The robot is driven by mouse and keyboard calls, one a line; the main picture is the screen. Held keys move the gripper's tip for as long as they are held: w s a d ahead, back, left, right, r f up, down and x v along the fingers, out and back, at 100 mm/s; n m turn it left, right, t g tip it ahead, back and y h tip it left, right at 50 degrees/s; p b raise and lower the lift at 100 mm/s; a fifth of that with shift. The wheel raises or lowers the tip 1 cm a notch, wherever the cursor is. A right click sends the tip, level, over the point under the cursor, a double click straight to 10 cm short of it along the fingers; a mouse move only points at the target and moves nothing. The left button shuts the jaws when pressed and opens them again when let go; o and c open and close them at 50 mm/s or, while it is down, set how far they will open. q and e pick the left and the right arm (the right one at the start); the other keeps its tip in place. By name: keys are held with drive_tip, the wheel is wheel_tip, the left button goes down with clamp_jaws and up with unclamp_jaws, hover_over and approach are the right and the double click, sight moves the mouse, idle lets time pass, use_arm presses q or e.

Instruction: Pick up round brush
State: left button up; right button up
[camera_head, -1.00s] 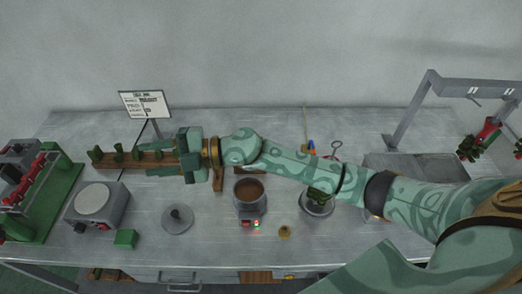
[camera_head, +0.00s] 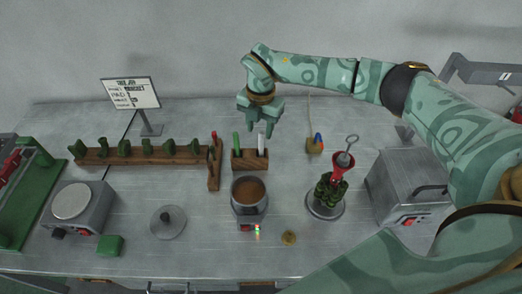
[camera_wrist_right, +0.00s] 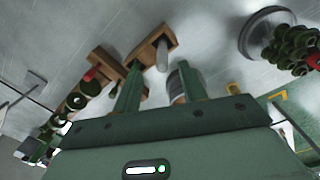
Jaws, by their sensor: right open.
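A small wooden holder (camera_head: 250,161) stands behind the wax pot, with a green upright tool (camera_head: 236,143) and a pale upright tool (camera_head: 261,144) in it. I cannot tell which of these, if either, is the round brush. My right gripper (camera_head: 261,128) is open and empty, pointing down above the holder. In the right wrist view, the pale tool (camera_wrist_right: 162,54) shows beyond the gap between the two green fingers (camera_wrist_right: 160,82), apart from them. The left finger partly covers the holder (camera_wrist_right: 150,48) there. My left gripper is out of view.
The wax pot (camera_head: 249,193) stands in front of the holder. A long wooden rack (camera_head: 150,155) with green pieces lies left. A green tree on a round base (camera_head: 325,210) and a grey box (camera_head: 408,180) stand right.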

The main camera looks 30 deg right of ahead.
sight(261, 155)
wheel_tip(261, 155, down, 2)
drive_tip(key=shift+f, duration=0.1)
drive_tip(key=f, duration=0.4)
drive_tip(key=shift+d+f+b, duration=0.25)
drive_tip(key=shift+f+b, duration=0.15)
clamp_jaws()
